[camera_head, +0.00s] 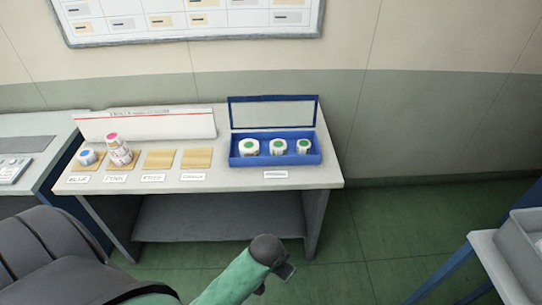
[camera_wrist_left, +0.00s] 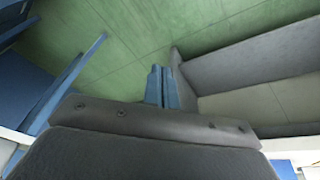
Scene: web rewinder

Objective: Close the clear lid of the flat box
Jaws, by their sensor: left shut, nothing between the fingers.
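The flat box (camera_head: 276,160) is blue and sits at the right end of the table top. Its clear lid (camera_head: 272,112), framed in blue, stands open and upright along the back edge. Several white rolls with green centres lie inside; one is the middle roll (camera_head: 278,147). My left gripper (camera_head: 287,271) is in front of and below the table, well apart from the box and lid. In the left wrist view its two fingers (camera_wrist_left: 161,86) are together with nothing between them. My right gripper is not in view.
On the table (camera_head: 225,180), a blue-centred roll (camera_head: 88,158) and a pink-topped stack (camera_head: 118,150) stand on wooden squares left of the box. A white sign (camera_head: 145,124) stands behind them. A grey tray (camera_head: 522,245) is at far right. Green floor (camera_head: 375,230) is clear between.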

